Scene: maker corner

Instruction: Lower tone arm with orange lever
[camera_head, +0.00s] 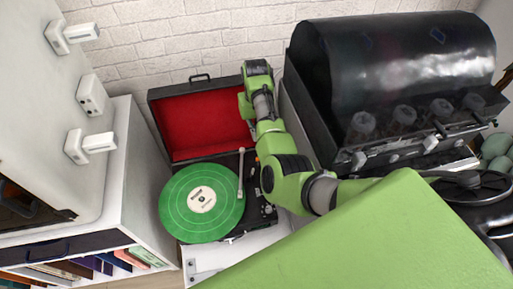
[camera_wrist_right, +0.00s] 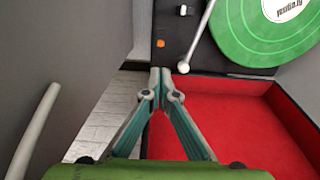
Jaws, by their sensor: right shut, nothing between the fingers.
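The record player (camera_head: 268,216) stands open with a green record (camera_head: 182,217) on it. The white tone arm (camera_head: 241,172) lies along the record's right edge; whether it is raised or down I cannot tell. It also shows in the right wrist view (camera_wrist_right: 198,38). The small orange lever (camera_wrist_right: 161,43) is on the black deck beside the tone arm. My right gripper (camera_wrist_right: 160,76) is shut and empty, its fingertips just below the orange lever in the wrist picture, apart from it. In the head view my right arm hides its fingertips. My left gripper is not in view.
The red-lined lid (camera_head: 203,122) stands open behind the deck, near my right gripper. A large black machine with a domed cover (camera_head: 400,60) is close on the right. A white shelf unit (camera_head: 125,180) is on the left. A brick wall is behind.

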